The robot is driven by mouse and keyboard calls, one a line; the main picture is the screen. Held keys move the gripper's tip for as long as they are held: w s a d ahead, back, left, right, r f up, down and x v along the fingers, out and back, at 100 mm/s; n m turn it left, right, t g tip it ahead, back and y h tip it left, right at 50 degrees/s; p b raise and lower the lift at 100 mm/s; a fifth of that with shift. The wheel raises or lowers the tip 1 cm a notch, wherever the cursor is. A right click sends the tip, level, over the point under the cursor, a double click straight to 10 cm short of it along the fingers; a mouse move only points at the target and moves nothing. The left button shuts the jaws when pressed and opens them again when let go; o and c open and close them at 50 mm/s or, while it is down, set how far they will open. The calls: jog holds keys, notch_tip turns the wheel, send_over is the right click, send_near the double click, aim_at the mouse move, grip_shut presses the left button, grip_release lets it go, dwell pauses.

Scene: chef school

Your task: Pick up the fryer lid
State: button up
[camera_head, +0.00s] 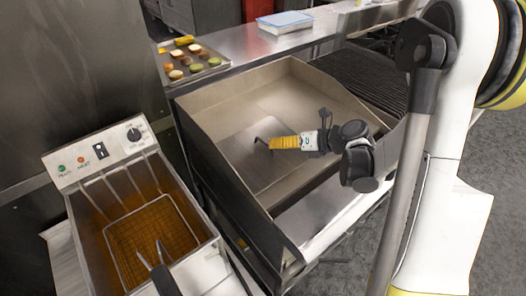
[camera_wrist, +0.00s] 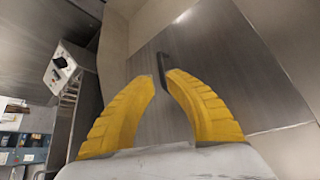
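The fryer lid (camera_head: 241,146) is a flat grey metal plate with a dark bar handle. It lies inside the beige metal pan of the middle cooking unit, and fills much of the wrist view (camera_wrist: 215,55). My gripper (camera_head: 271,146) reaches in from the right at the handle. In the wrist view its two yellow fingers (camera_wrist: 161,77) curve inward, with the dark handle (camera_wrist: 163,62) between their tips. The fingertips look closed on the handle. I cannot tell whether the lid is lifted off the pan's floor.
The fryer (camera_head: 210,260) stands open at the lower left, with a wire basket (camera_head: 155,240) in it. A tray of food pieces (camera_head: 199,70) and a blue-lidded container (camera_head: 285,22) sit on the back counter. The pan's raised walls (camera_head: 225,95) surround the lid. A dark grill (camera_head: 365,80) lies to the right.

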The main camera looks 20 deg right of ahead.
aim_at(264, 142)
jog(key=b+x, duration=0.2)
jog(key=x, duration=0.4)
jog(key=shift+w+b, duration=0.25)
jog(key=shift+b, duration=0.05)
jog(key=shift+d+r, duration=0.1)
jog(key=shift+r, duration=0.05)
grip_shut()
jog(key=shift+r, duration=0.1)
